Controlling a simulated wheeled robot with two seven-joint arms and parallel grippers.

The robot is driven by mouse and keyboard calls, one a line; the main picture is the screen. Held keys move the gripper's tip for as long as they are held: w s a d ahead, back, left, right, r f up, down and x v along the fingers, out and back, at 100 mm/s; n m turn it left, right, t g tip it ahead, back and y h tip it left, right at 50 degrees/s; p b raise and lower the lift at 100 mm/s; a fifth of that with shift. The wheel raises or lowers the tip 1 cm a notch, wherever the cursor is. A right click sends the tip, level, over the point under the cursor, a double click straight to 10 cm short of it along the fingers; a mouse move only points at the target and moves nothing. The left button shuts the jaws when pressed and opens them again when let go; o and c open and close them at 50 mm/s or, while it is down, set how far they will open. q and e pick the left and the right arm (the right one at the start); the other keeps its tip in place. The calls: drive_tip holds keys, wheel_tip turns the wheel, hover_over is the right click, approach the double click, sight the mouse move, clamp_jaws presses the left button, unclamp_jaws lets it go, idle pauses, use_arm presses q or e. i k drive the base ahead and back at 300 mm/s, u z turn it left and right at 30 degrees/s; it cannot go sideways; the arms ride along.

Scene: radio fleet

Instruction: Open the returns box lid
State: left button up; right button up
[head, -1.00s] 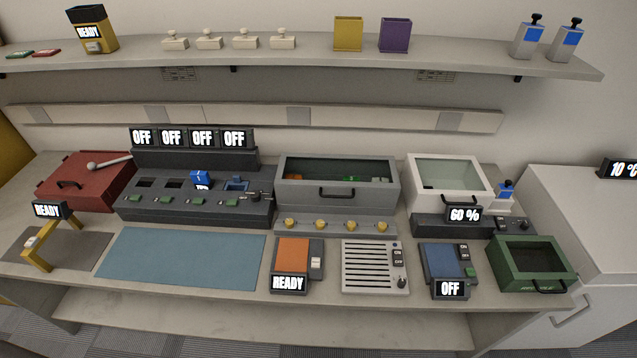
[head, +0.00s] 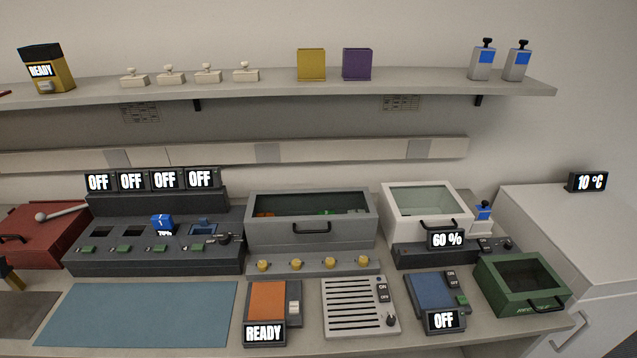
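No label naming the returns box is readable in this view. Several boxes have handles. A red box (head: 40,240) at the left edge is closed, with a dark handle and a silver rod on top. A grey box (head: 310,236) in the middle has a dark window, a front handle and small coloured items behind the window. A white box (head: 427,212) to its right has a clear pane and a dark handle; it looks closed. A green box (head: 522,290) at the right front has a dark top and a handle; I cannot tell whether it is covered. Neither gripper shows.
A dark charger bank (head: 155,250) with OFF displays holds a blue device (head: 162,222). A blue mat (head: 138,313), an orange-topped READY unit (head: 267,300), a grilled panel (head: 360,306) and a blue OFF unit (head: 432,295) line the front. A shelf (head: 300,88) runs above.

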sight(311, 220)
drive_tip(key=k, duration=0.5)
drive_tip(key=z, duration=1.7)
drive_tip(key=i, duration=1.15)
drive_tip(key=u, duration=2.3)
